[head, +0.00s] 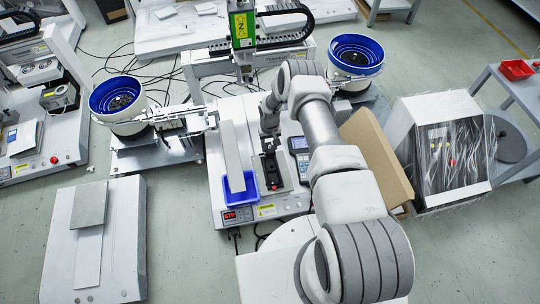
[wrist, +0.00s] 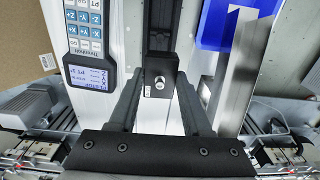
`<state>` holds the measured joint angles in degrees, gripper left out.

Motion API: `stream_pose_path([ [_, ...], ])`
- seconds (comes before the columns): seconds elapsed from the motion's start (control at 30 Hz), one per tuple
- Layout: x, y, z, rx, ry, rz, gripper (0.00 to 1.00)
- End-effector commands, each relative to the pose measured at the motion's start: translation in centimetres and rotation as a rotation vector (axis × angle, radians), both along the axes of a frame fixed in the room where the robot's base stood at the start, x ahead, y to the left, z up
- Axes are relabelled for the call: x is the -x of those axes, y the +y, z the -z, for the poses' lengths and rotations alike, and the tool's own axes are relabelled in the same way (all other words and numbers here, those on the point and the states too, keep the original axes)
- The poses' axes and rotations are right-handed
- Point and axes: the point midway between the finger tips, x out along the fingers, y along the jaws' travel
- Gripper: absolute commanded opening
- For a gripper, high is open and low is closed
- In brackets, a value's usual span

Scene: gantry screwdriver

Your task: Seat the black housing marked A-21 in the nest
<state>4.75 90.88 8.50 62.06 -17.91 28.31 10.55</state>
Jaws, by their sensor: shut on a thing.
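My gripper (wrist: 160,82) is shut on a black housing (wrist: 161,86) with a silver stud and a small white label on its left edge. The label is too small to read, so I cannot confirm A-21. A long black fixture, seemingly the nest (wrist: 158,22), runs up from the housing in the wrist view. In the head view my gripper (head: 268,143) points down at the far end of the black fixture (head: 271,172) on the machine's deck. I cannot tell whether the housing touches the nest or sits in it.
A handheld pendant (head: 299,152) lies right of the fixture. A blue bin (head: 240,190) and a long metal rail (head: 231,155) lie to its left. The green screwdriver head (head: 242,25) hangs on the gantry behind. Blue bowl feeders (head: 118,98) (head: 356,53) stand on both sides.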

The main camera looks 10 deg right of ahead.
Motion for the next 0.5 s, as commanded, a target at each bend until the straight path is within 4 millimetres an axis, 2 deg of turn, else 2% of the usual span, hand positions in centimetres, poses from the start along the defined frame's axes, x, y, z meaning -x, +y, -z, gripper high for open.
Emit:
stream_pose_path([
  [0.03,-0.2,-0.1,1.5,0.000,-0.001,0.003,0.00],
  [0.07,-0.2,-0.1,1.9,0.001,-0.001,0.004,0.00],
  [0.37,-0.4,-0.2,3.7,0.002,0.000,0.007,0.00],
  [0.5,-0.4,-0.2,5.1,0.002,0.000,0.007,0.00],
])
